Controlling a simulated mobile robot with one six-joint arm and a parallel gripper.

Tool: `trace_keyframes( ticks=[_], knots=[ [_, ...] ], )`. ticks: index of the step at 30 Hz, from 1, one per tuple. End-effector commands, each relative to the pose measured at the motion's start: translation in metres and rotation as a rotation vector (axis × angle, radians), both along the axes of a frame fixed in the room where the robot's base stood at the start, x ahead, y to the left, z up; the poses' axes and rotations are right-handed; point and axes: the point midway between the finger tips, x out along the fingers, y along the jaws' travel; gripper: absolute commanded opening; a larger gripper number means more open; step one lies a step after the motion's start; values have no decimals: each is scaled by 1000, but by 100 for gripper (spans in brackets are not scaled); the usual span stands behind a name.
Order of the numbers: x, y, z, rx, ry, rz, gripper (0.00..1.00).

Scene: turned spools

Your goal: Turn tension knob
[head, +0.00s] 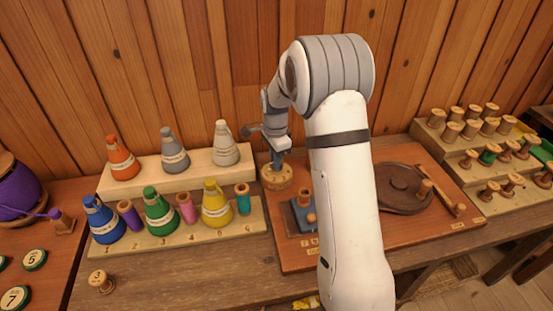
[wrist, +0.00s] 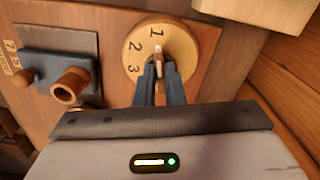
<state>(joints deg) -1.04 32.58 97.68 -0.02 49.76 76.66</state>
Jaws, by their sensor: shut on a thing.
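The tension knob is a round wooden dial (wrist: 180,38) marked 1, 2 and 3 in the wrist view. It also shows in the head view (head: 277,181) on the reddish board, left of my arm. A small raised grip (wrist: 158,62) stands at the dial's middle. My gripper (wrist: 158,70) is shut on this grip, with one dark finger on each side. In the head view my gripper (head: 277,162) comes down onto the dial from above. The fingers hide the lower part of the dial.
A blue block with wooden pegs (wrist: 60,78) stands left of the dial in the wrist view. In the head view, a rack of coloured cones (head: 255,217) stands left, a dark round turntable (head: 392,203) right, and stepped shelves of spools (head: 450,148) far right.

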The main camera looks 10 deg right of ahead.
Motion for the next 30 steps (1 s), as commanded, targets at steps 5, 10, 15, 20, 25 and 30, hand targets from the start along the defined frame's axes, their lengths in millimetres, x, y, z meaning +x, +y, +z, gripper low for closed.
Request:
trace_keyframes(
  ticks=[5,10,15,20,25,30],
  knots=[
    [1,0,2,0,-4,-5,0],
    [1,0,2,0,-5,-5,0],
    [1,0,1,1,-4,-5,20],
    [1,0,1,0,-2,-4,31],
    [0,0,1,0,-1,-4,31],
    [1,0,13,0,-4,-4,31]
  ],
)
